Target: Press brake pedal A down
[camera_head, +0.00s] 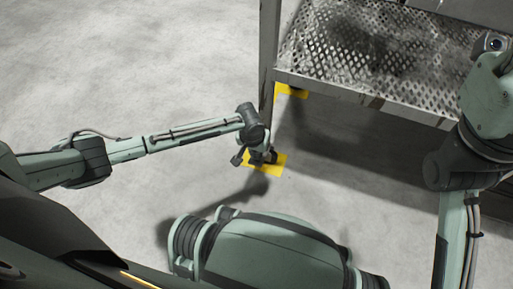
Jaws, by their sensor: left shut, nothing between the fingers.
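My left arm reaches in from the left, and its dark wrist is beside the foot of a grey metal post. My left gripper (238,158) is small and dark, points down and is shut with nothing in it. It is just left of a dark wheel-like foot (263,154) at the base of the post, over a yellow floor plate (266,167). Brake pedal A cannot be told apart from the dark parts there, and I cannot tell whether the gripper touches them. My right gripper is not in view; only right arm links show.
A metal stand with a perforated, stained tread (375,55) fills the top right. Its post (268,50) rises beside my left wrist. The grey concrete floor (120,70) at the left is clear.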

